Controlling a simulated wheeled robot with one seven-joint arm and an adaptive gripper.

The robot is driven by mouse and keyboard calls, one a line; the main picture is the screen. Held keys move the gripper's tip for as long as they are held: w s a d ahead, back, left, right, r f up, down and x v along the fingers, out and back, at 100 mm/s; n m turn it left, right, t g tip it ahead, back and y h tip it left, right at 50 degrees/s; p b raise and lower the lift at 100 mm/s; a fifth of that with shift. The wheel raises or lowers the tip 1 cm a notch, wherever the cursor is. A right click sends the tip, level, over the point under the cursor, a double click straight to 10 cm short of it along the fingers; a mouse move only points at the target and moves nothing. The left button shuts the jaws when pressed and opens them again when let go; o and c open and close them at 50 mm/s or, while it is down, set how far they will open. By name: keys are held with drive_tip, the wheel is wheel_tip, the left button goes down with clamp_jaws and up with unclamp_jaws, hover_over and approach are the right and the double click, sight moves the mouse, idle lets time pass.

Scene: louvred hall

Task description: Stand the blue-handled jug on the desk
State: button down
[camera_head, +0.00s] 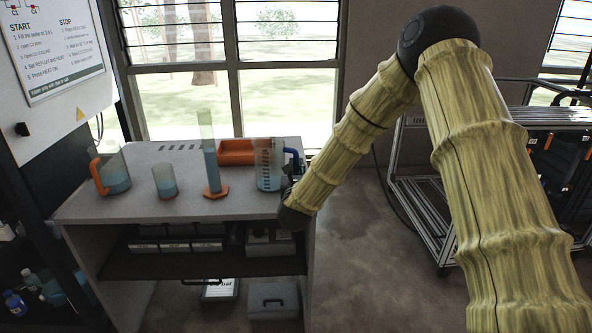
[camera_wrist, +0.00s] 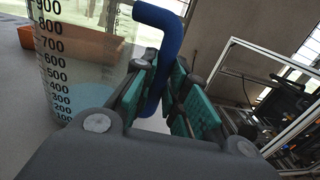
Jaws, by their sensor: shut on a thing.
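The blue-handled jug (camera_head: 268,170) is clear with dark graduation marks and some blue liquid, at the right end of the grey desk (camera_head: 150,206). It looks upright and at the desk top; I cannot tell whether its base touches. In the wrist view the jug (camera_wrist: 75,65) fills the left side, with its blue handle (camera_wrist: 160,50) between the teal pads of my gripper (camera_wrist: 160,95). My gripper is shut on the handle. In the head view my gripper is mostly hidden by my wrist at the desk's right edge.
An orange-handled jug (camera_head: 114,173), a beaker (camera_head: 165,181) and a tall cylinder with orange base (camera_head: 210,155) stand left of the jug. An orange bin (camera_head: 236,151) sits behind. A metal rack (camera_head: 425,180) stands right; floor between is clear.

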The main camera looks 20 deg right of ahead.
drive_tip(key=shift+f, duration=0.15)
drive_tip(key=c, duration=1.4)
unclamp_jaws()
drive_tip(key=shift+c, duration=0.2)
